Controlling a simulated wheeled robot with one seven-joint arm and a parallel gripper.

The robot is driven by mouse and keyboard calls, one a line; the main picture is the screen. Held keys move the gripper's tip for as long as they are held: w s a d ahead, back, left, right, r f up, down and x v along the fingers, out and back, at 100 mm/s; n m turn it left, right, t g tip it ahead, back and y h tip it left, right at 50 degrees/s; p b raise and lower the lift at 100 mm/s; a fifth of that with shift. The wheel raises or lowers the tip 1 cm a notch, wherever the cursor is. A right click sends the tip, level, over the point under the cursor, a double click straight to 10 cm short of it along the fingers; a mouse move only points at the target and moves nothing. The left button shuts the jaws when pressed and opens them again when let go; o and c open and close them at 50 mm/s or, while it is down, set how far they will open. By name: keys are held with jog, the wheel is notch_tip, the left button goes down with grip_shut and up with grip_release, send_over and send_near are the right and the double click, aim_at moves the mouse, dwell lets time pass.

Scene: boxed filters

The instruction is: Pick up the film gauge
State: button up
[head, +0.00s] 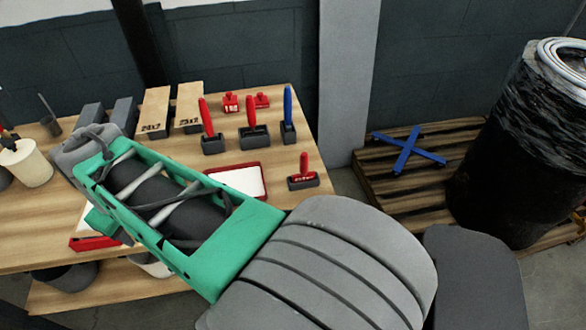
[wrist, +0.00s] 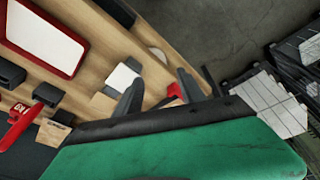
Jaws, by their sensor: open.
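I cannot tell for certain which thing is the film gauge. A small white square piece (wrist: 123,78) lies at the wooden table's edge in the wrist view, close to the left finger. A small red piece (wrist: 174,92) shows between the fingers, partly hidden by them; I cannot tell what it is. My gripper (wrist: 160,84) is open, its two dark fingers apart over the table's edge, and it holds nothing that I can see. In the head view my green and grey arm hides part of the table, and the gripper does not show.
A pallet (head: 390,190) with a blue cross (head: 408,149) and a black-wrapped drum (head: 515,150) are at right.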

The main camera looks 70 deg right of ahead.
jog(key=s+d+r+m+g, duration=0.1)
jog(key=s+d, duration=0.3)
jog(key=d, duration=1.1)
jog(key=m+g, duration=0.1)
send_over(304, 165)
jog(key=w, duration=0.1)
jog(key=shift+d+r+y, duration=0.2)
jog(key=shift+d+y, duration=0.2)
jog(key=shift+d, duration=0.05)
jog(key=shift+s+f, duration=0.25)
jog(key=shift+s, duration=0.05)
notch_tip(304, 165, down, 7)
jog(key=shift+d+f+p, duration=0.1)
jog(key=shift+d+p, duration=0.05)
jog(key=shift+p, duration=0.65)
jog(key=shift+c, duration=0.6)
grip_shut()
